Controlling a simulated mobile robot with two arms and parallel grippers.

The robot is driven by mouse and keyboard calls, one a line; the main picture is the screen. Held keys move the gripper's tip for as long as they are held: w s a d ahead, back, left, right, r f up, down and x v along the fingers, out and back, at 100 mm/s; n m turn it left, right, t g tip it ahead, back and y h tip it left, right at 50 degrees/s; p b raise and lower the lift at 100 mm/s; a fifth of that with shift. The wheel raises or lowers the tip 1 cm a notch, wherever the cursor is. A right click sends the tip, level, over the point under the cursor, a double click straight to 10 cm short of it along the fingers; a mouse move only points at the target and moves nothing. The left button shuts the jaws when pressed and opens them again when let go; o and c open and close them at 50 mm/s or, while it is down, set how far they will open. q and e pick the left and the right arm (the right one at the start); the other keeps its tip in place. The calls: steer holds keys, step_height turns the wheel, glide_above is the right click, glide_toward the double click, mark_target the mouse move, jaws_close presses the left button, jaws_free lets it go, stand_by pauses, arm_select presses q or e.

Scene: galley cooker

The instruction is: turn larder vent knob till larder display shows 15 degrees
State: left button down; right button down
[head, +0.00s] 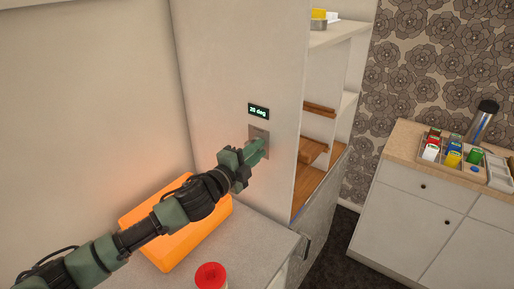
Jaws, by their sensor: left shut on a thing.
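The larder display (258,111) is a small black panel on the pale side wall of the larder (240,60). Its green text seems to read 25 deg, though it is small. Just below it is a greyish knob plate (258,132). My left gripper (261,150) reaches in from the left and is shut at the plate, on the larder vent knob. The gripper's fingers hide the knob, so its angle cannot be seen. My right gripper is out of view.
An orange box (160,254) lies on the counter beneath my left arm. A red-lidded jar (211,276) stands at the counter front. The larder's open shelves (335,35) are right of the wall. A cabinet (410,215) with an organiser tray stands farther right.

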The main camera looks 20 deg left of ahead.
arm_select(q)
steer(key=shift+a+f+m, duration=0.2)
steer(key=shift+f+m, duration=0.2)
steer(key=shift+m, duration=0.5)
steer(key=c, duration=1.3)
jaws_free()
steer(key=shift+w+a, duration=0.15)
steer(key=shift+r, duration=0.1)
steer(key=b+v, duration=0.2)
steer(key=v, duration=0.5)
steer(key=shift+s, duration=0.4)
